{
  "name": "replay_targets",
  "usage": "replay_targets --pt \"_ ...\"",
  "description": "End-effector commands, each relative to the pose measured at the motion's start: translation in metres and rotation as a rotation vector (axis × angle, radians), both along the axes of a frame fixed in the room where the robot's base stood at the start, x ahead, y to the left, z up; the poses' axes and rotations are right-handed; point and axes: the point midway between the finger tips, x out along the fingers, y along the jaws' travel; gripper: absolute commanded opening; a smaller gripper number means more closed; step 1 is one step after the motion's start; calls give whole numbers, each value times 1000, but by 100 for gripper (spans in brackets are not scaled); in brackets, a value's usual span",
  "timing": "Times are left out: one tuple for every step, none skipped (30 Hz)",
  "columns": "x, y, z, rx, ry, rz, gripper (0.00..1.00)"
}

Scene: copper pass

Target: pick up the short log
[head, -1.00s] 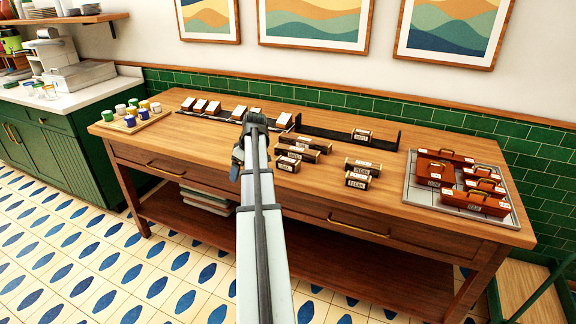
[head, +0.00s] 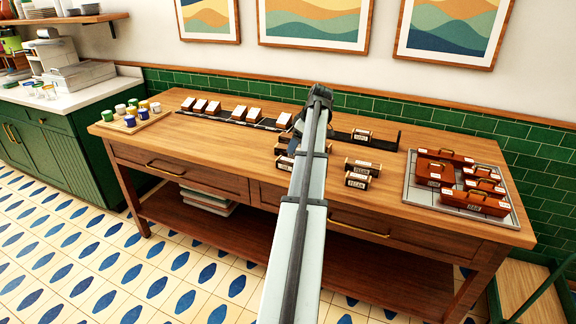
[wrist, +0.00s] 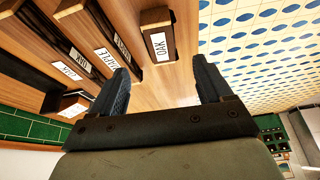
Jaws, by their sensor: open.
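Dark-barked logs with white end labels lie on the wooden table. A short log marked OAK (head: 284,163) shows left of my arm, partly covered by it; a log marked OAK (wrist: 156,38) is near the fingers in the wrist view. A short log marked PECAN (head: 357,181) lies in front of a longer PECAN log (head: 363,165). Which one the task means is not clear. My gripper (wrist: 162,80) is open and empty, its fingers apart over bare wood. In the head view its fingertips are mostly hidden by my arm.
Other logs, including one marked MAPLE (wrist: 107,59), lie close by. Brown handled boxes (head: 475,203) stand on a grey tray (head: 421,200) at right. Small cups (head: 132,111) stand at left.

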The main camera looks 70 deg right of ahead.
Motion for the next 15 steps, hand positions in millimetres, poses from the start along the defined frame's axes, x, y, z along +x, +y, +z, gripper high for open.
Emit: replay_targets --pt "4 1 -9 3 1 1 79" --pt "5 1 -14 3 1 1 79" --pt "8 0 -19 2 1 1 79" --pt "10 0 -23 2 1 1 79" --pt "11 0 -26 2 1 1 79" --pt "13 0 -30 2 1 1 79" --pt "14 0 -33 2 1 1 79" --pt "15 0 -35 2 1 1 79" --pt "16 0 -37 1 1 0 79" --pt "16 -1 -38 1 0 0 79" --pt "17 -1 -39 1 0 0 79" --pt "17 -1 -40 0 0 0 79" --pt "17 -1 -41 0 0 0 79" --pt "18 -1 -41 0 0 0 79" --pt "18 -1 -43 0 0 0 79"
